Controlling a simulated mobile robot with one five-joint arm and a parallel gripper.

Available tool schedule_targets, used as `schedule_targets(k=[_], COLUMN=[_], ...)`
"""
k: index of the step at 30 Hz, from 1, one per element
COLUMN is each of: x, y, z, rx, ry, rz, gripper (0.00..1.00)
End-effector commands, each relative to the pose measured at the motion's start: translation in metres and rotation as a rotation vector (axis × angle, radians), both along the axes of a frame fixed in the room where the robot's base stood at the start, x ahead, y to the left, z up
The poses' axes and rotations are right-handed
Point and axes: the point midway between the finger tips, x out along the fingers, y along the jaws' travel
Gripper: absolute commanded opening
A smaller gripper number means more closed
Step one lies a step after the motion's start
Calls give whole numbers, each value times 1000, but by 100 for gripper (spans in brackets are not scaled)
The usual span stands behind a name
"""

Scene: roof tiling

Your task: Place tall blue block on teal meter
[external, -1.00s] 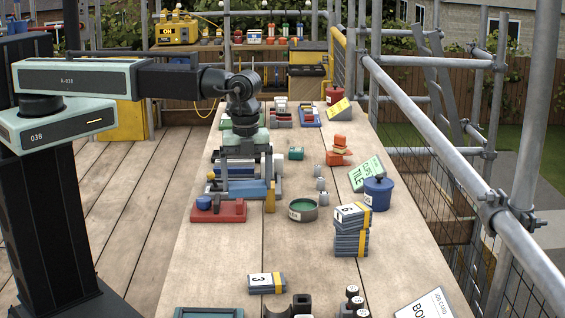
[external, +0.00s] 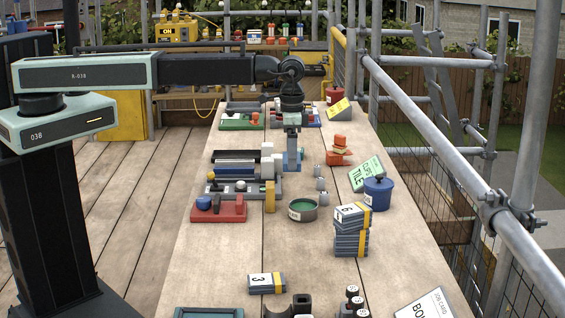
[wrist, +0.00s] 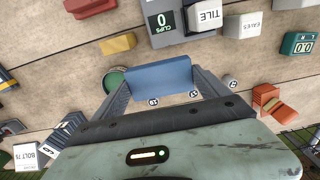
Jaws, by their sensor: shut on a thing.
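My gripper (external: 292,161) is shut on the tall blue block (wrist: 158,76) and holds it above the bench. In the wrist view the block lies across between the two fingers (wrist: 163,88). In the external view the blue block (external: 291,157) hangs below the wrist. The teal meter (wrist: 300,43) shows "0.0" at the upper right of the wrist view, apart from the block. In the external view the meter is mostly or wholly hidden behind my gripper.
A green round dish (external: 303,209) and a blue pot (external: 378,193) stand nearer the camera. Small numbered cylinders (wrist: 193,95) lie near the block. A grey rack (external: 240,188) is at the left.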

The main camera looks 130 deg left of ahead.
Motion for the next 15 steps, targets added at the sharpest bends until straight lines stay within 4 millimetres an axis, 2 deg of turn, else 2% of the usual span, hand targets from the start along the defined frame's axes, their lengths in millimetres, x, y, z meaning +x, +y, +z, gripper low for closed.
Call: schedule_targets(k=[3, 8, 15], x=[-8, -8, -8], y=[8, 8, 8], z=[0, -7, -57], rx=[0, 0, 0], ry=[0, 0, 0], rz=[14, 14, 13], gripper=[46, 46, 46])
